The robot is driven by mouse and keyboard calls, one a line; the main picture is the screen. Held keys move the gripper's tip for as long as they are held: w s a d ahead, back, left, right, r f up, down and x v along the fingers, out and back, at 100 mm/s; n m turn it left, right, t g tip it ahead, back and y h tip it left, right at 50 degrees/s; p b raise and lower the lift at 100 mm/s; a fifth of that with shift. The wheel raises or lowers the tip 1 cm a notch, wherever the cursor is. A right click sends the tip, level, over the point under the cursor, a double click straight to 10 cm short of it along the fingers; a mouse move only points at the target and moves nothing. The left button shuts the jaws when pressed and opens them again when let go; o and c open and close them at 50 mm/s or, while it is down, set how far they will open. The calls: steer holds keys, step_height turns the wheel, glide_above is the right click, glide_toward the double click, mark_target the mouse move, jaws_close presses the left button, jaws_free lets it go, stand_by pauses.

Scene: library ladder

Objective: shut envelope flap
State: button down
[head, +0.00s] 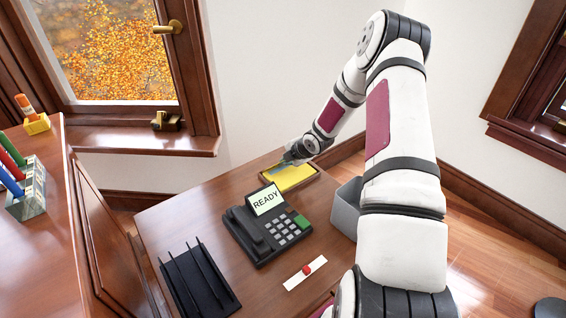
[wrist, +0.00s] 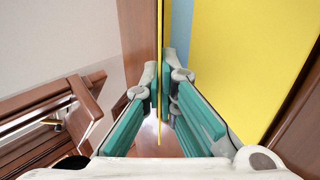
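A yellow envelope (head: 294,178) lies in a shallow wooden tray (head: 306,184) at the far corner of the desk. In the wrist view its yellow face (wrist: 245,60) fills the right side, with a blue strip (wrist: 181,35) beside it. The envelope flap (wrist: 160,20) stands up and shows edge-on as a thin yellow line. My gripper (wrist: 160,85) has its teal-padded fingers close together, one on each side of the flap, and looks shut on it. In the head view my gripper (head: 286,160) is at the envelope's far left edge, its fingertips hard to make out.
A desk phone (head: 268,222) reading READY stands near the tray. A black rack (head: 200,280) and a white strip with a red knob (head: 305,272) lie nearer. A grey bin (head: 346,207) is right of the desk. A window (head: 115,55) is behind left.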

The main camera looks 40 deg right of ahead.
steer(key=shift+s+f+t+b, duration=0.25)
steer(key=shift+f+t+b, duration=0.2)
steer(key=shift+t+b, duration=0.9)
steer(key=shift+b, duration=0.65)
steer(key=shift+s+b, duration=0.1)
steer(key=shift+b, duration=0.3)
steer(key=c, duration=1.9)
jaws_free()
steer(key=shift+v, duration=4.05)
